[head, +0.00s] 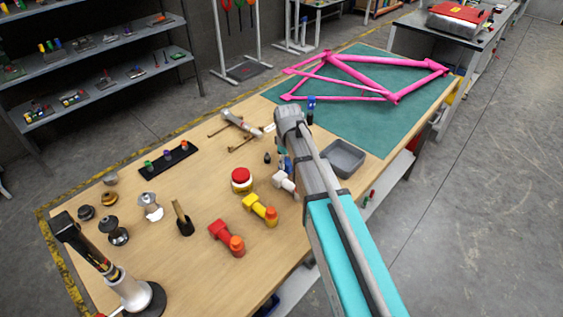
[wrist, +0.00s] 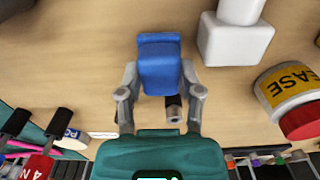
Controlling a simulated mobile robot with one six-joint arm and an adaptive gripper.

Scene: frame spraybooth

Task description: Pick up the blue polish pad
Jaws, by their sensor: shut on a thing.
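The blue polish pad (wrist: 158,65) is a rounded blue block in the wrist view. My gripper (wrist: 158,80) has one finger on each side of it and is shut on it. A gap between the pad's underside and the wooden table cannot be judged from this angle. In the head view my arm hides most of the gripper, and only a bit of blue (head: 283,164) shows beside the arm.
A white blocky fitting (wrist: 236,38) stands close to the pad. The grease jar (head: 241,180) has a red lid. Yellow (head: 258,208) and red (head: 225,234) fittings stand nearer. A grey tray (head: 345,158) lies right of my arm; a pink frame (head: 350,90) lies on the green mat.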

